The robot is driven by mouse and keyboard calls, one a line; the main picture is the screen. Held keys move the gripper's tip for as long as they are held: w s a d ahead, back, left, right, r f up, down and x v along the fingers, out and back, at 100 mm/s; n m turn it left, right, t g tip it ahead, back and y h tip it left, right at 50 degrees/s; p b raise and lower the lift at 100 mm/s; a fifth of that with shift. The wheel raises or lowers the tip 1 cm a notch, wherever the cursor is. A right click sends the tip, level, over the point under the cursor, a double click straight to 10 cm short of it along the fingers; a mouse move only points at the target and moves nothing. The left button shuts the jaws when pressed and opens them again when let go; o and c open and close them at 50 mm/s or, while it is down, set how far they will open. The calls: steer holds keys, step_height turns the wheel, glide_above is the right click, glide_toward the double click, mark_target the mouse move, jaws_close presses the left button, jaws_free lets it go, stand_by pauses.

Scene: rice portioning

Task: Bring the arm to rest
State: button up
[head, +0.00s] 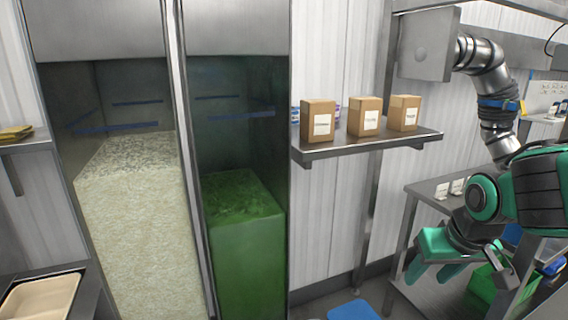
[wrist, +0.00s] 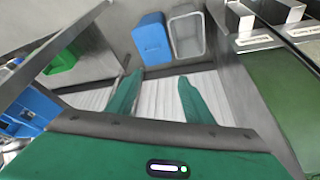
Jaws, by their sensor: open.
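My gripper (head: 430,274) is at the lower right in the head view, on my green and black arm. Its two green fingers are spread apart with nothing between them. In the wrist view the fingers of my gripper (wrist: 160,92) stand apart over white ribbed wall panelling. The gripper touches nothing that I can see. The arm is bent, with the gripper hanging low in front of a metal table (head: 408,186).
A wall shelf (head: 372,146) carries cardboard boxes (head: 318,121). A tan tray (head: 40,298) lies lower left. The wrist view shows a blue bin (wrist: 152,40) beside a grey bin (wrist: 187,36).

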steer(key=s+d+f+m+g, duration=0.1)
steer(key=s+d+m+g, duration=0.1)
steer(key=s+d, duration=0.3)
steer(key=s+d+m+g, duration=0.2)
steer(key=s+d+m, duration=0.2)
steer(key=s, duration=0.8)
steer(key=shift+s+d+f+g, duration=0.15)
steer(key=shift+d+f+g, duration=0.25)
steer(key=shift+d, duration=0.55)
steer(key=c, duration=0.4)
